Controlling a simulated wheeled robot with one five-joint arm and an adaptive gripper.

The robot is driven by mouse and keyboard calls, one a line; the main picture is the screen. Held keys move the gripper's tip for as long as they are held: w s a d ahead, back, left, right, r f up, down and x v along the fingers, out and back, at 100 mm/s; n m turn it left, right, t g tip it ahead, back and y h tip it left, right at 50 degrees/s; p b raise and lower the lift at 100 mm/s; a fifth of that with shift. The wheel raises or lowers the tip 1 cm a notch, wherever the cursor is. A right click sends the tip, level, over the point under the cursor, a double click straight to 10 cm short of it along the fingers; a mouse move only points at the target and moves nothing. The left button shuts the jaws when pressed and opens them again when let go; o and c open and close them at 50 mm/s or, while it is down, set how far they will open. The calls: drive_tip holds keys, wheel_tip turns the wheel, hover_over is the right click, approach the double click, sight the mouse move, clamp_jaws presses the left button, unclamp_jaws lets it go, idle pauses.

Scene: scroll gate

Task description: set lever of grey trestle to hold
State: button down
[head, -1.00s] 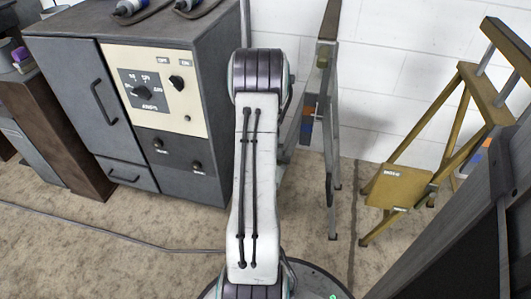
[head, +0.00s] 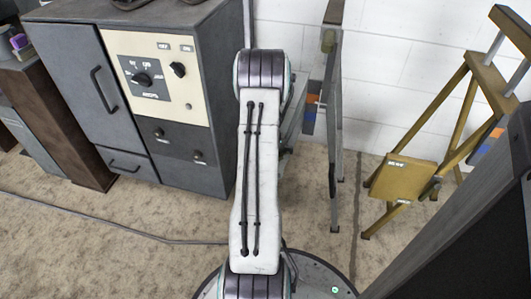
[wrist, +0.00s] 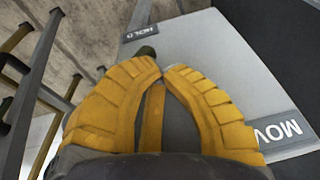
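The grey trestle (head: 335,130) stands against the white wall, right of my arm in the head view, partly covered by my arm. Small orange and blue patches show beside its leg. In the wrist view a light grey panel (wrist: 215,65) carries a HOLD label (wrist: 138,34) at its far end and a MOVE label (wrist: 285,133) at its near right end. A dark green knob (wrist: 146,51), apparently the lever's tip, shows just beyond my gripper (wrist: 164,70), near the HOLD label. The yellow fingers are closed together at the tips; contact with the knob is unclear. The head view hides my gripper.
A grey cabinet (head: 118,172) with knobs stands on the left. A yellow trestle (head: 405,178) stands to the right, and a dark panel (head: 470,225) fills the lower right corner. A cable (head: 110,223) lies on the floor.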

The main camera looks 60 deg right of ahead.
drive_tip(key=shift+s+f+b, duration=0.3)
drive_tip(key=shift+s+f, duration=0.05)
drive_tip(key=shift+f, duration=0.4)
drive_tip(key=shift+s+d+f, duration=0.1)
idle(0.4)
